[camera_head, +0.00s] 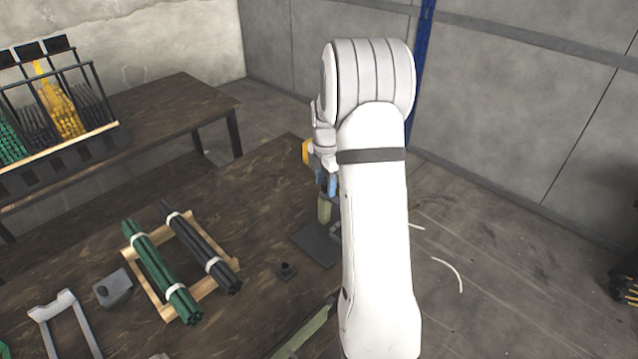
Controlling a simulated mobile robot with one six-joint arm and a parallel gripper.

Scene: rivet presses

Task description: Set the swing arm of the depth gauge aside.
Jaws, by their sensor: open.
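My white arm (375,220) stands upright in front of the work spot and hides most of it. My gripper cannot be made out behind the arm. Just left of the arm, a narrow strip of parts shows: a small yellow piece (306,152), a blue piece (331,186) and a grey-green post (324,210) above a dark flat plate (316,245) on the table. I cannot tell whether any of these belongs to the depth gauge. Its swing arm cannot be identified.
A back bench (170,105) holds bins.

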